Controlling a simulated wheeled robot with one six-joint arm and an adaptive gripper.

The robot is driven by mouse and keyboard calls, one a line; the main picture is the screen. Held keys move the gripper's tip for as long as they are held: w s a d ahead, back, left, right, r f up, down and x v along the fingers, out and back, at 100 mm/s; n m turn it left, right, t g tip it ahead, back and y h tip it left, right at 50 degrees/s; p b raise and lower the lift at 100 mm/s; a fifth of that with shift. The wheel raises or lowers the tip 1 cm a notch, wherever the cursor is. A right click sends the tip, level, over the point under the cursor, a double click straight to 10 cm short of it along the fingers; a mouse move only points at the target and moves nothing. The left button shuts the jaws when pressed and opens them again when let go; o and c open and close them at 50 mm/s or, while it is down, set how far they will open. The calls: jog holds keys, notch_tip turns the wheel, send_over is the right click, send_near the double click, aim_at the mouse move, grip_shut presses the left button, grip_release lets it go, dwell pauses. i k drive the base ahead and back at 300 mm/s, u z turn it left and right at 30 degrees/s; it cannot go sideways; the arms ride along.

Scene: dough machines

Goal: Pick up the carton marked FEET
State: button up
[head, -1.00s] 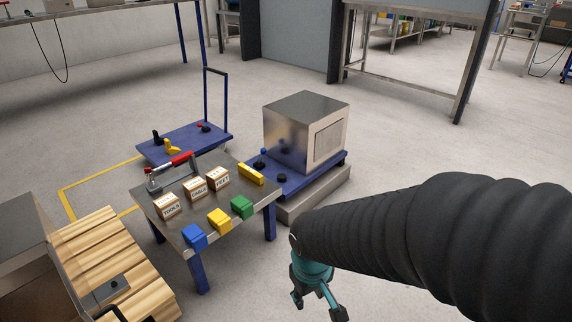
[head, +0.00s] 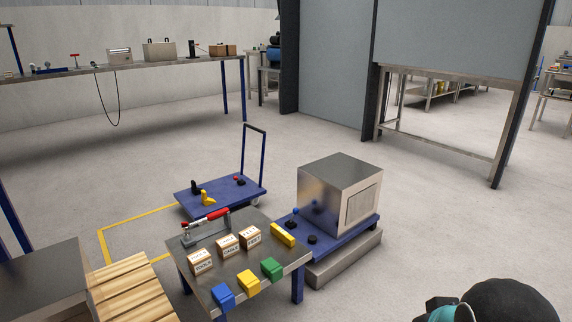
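Three small cartons stand in a row on a metal-topped table (head: 232,278) with blue legs. The carton marked FEET (head: 251,238) is the rightmost of the three. The carton beside it (head: 228,246) has a label that seems to read CABLE, and the leftmost carton (head: 201,263) is marked TOOLS. My arm shows only at the bottom right edge, as a black sleeve and a bit of teal, well apart from the table. My gripper's fingers are out of the picture.
Blue, yellow and green blocks (head: 248,284) line the table's front edge. A red-handled clamp (head: 207,226) stands at the back and a yellow bar (head: 283,234) at the right. A metal box (head: 331,192) on a blue platform stands close right. Floor at the right is clear.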

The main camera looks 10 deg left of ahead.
aim_at(249, 237)
jog(key=u, duration=0.35)
jog(key=i, duration=0.75)
jog(key=u, duration=2.15)
jog(key=k, duration=0.5)
jog(key=z, duration=0.3)
jog(key=i, duration=0.45)
jog(key=z, duration=0.9)
jog(key=k, duration=0.2)
jog(key=u, duration=0.1)
